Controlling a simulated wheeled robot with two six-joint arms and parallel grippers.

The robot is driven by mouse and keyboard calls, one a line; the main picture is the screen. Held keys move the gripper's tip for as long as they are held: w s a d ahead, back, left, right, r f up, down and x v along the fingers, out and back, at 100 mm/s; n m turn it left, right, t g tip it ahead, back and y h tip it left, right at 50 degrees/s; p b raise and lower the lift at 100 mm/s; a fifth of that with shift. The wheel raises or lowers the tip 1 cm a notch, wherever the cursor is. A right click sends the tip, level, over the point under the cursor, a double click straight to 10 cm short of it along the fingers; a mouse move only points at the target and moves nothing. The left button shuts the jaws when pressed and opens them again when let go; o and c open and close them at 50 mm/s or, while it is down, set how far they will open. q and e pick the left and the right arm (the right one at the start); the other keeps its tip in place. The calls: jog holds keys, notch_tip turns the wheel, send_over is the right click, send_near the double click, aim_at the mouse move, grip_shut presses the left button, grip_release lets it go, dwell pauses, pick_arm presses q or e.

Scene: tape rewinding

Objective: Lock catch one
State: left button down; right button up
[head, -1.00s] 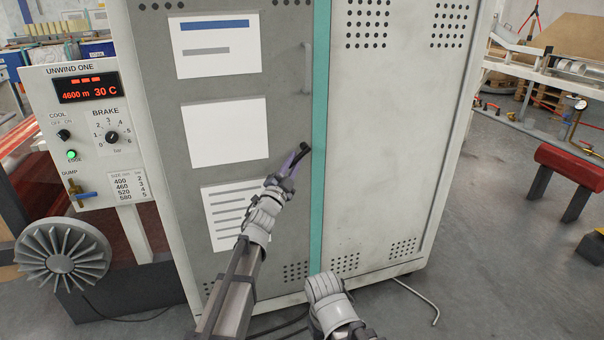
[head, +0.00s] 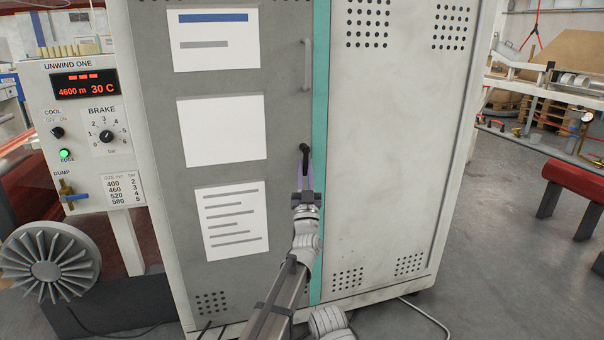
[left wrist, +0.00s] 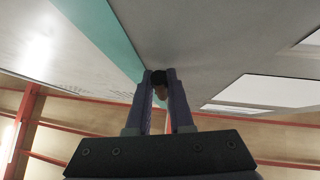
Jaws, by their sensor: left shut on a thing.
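The catch (head: 305,150) is a small black lever on the grey cabinet door (head: 225,80), near the teal strip. Its lever now points roughly straight down. My left gripper (head: 304,170) reaches up from below with its purple fingers shut on the lever. In the left wrist view the dark catch (left wrist: 159,76) sits between the fingertips, with a brownish part below it. The fingers hide part of the lever. Only a segment of my right arm shows at the bottom edge of the head view; its gripper is out of view.
A grey vertical pull handle (head: 307,65) is above the catch. The teal strip (head: 320,100) divides the grey door from a pale panel (head: 390,150). A control panel (head: 95,130) and a finned wheel (head: 50,262) stand at the left. A red roller (head: 575,182) is at the right.

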pick_arm(q)
jog(key=shift+w+d+n+y, duration=0.1)
jog(key=shift+d+n+y, duration=0.1)
jog(key=shift+n+y, duration=0.95)
jog(key=c, duration=0.8)
grip_release()
jog(key=shift+h, duration=0.25)
jog(key=b+v, duration=0.5)
jog(key=v, duration=0.2)
jog(key=shift+s+f+b, duration=0.25)
jog(key=shift+s+b, duration=0.05)
jog(key=shift+d, duration=0.1)
jog(key=shift+f, duration=0.1)
